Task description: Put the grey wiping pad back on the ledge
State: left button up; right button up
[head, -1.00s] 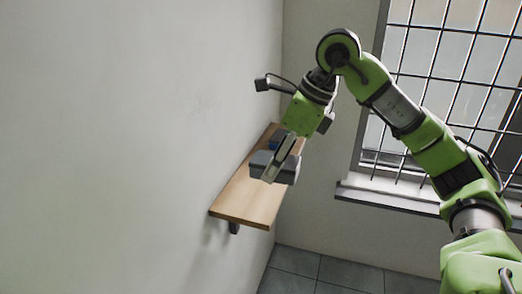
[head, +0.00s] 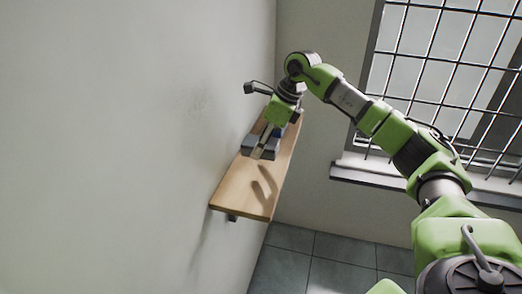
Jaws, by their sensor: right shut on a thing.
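The grey wiping pad (head: 251,142) is in the fingers of my right gripper (head: 260,151), which is shut on it. The pad is over the far half of the wooden ledge (head: 243,197), close to the left wall. I cannot tell whether its underside touches the wood. My left gripper is not in view.
The near half of the ledge is bare. A barred window (head: 440,70) with a sill (head: 400,182) is at the right.

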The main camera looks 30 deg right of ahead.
aim_at(261, 163)
jog(key=shift+w+d+f, duration=0.1)
jog(key=shift+w+f, duration=0.1)
jog(key=shift+f, duration=0.05)
jog(key=f, duration=0.1)
jog(key=f+p, duration=0.1)
jog(key=f, duration=0.1)
jog(key=shift+w+d+f+p, duration=0.1)
jog(key=shift+w+f+p, duration=0.05)
jog(key=shift+w+p, duration=0.15)
jog(key=shift+f, duration=0.2)
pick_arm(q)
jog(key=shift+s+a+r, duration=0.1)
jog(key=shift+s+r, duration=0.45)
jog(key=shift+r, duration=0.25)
pick_arm(e)
jog(key=shift+s, duration=0.1)
jog(key=o, duration=1.1)
jog(key=shift+f, duration=0.15)
jog(key=b+v, duration=0.2)
jog(key=v, duration=1)
jog(key=shift+r+b, duration=0.25)
jog(key=shift+b, duration=0.1)
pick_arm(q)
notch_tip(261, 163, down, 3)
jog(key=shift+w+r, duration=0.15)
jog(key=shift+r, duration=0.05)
